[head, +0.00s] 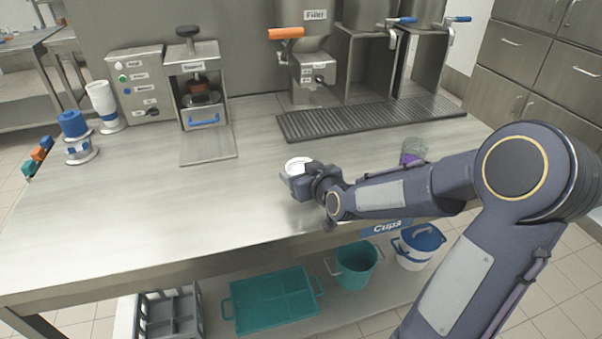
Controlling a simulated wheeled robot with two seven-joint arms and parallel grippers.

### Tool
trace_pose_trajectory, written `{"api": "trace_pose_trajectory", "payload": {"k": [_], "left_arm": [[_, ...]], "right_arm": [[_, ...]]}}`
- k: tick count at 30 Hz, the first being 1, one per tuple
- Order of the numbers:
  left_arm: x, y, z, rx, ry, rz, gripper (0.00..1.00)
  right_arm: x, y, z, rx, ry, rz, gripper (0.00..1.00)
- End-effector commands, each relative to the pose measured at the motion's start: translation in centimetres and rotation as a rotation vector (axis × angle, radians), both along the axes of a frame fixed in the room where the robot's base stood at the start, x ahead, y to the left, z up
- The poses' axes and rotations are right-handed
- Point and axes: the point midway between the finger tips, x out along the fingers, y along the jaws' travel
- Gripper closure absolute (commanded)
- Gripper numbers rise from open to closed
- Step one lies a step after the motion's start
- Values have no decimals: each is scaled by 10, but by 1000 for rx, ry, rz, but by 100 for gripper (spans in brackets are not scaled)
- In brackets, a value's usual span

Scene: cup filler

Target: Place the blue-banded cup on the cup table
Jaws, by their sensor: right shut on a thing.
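A white cup (296,164) is in my right gripper (300,182), which is shut on it over the front part of the steel table. The gripper hides most of the cup's side, so its band cannot be made out. I cannot tell whether its base touches the table. A blue sign reading "Cups" (387,227) is on the front edge of the steel table (150,215). My left gripper is not in view.
A purple-marked cup (411,158) stands right of my gripper, behind my forearm. Cup stacks (101,98), a sealing press (199,95), the filler (308,70) and a drip grate (365,118) line the back. The table's left and middle are clear. Bins and a teal tray (271,300) sit below.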

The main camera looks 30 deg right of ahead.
Motion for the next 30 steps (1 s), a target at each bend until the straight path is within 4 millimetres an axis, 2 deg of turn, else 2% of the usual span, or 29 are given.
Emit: {"api": "trace_pose_trajectory", "payload": {"k": [6,7,12,20,23,26,30], "left_arm": [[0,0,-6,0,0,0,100],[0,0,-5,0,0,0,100],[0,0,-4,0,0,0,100],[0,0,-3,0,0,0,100],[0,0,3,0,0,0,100],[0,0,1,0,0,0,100],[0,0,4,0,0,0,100]], "right_arm": [[0,0,-4,0,-1,0,67],[0,0,-4,0,0,1,35],[0,0,-3,0,0,1,14],[0,0,-2,0,0,0,14],[0,0,3,1,1,0,14],[-13,-1,6,-3,-2,-2,14],[-41,1,18,-7,-3,-3,14]]}}
